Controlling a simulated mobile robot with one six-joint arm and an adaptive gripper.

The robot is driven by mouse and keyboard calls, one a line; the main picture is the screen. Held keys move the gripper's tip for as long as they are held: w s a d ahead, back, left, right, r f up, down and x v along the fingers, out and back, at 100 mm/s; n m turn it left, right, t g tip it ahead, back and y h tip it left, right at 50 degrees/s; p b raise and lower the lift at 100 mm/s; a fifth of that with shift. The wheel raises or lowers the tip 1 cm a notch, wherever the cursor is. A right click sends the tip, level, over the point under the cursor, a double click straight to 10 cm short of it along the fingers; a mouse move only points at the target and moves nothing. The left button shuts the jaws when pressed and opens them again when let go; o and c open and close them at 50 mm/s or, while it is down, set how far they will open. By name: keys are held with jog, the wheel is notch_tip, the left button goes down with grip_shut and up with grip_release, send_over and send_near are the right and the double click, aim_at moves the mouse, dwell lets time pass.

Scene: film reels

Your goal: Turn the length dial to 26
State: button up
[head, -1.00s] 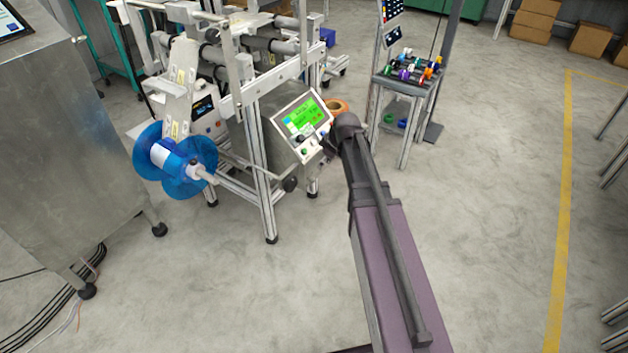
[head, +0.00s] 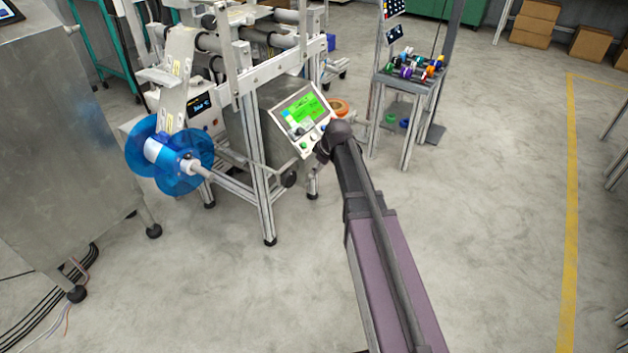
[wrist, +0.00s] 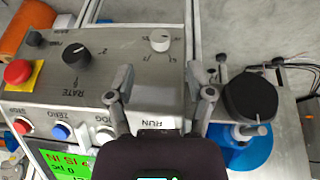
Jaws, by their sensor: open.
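The control panel (head: 305,118) is on the machine's front, with a lit green screen. In the wrist view its face shows a black RATE knob (wrist: 77,57), a small white-capped knob (wrist: 160,40) with marks around it, and a red stop button (wrist: 18,71) on yellow. I cannot read a length label or any dial's setting. My gripper (wrist: 164,84) is open and empty over the panel's RUN side, its fingers apart, below the white-capped knob in the picture. In the head view my wrist hides part of the panel and the fingers.
A large black round knob (wrist: 250,97) lies just right of my right finger. The blue reel (head: 168,155) sits on a shaft at the machine's left. A small rack with colored spools (head: 415,68) stands behind. The floor at right is open.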

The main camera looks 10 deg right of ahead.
aim_at(312, 177)
jog(key=shift+b+x, duration=2.4)
jog(key=shift+x, duration=0.6)
grip_shut()
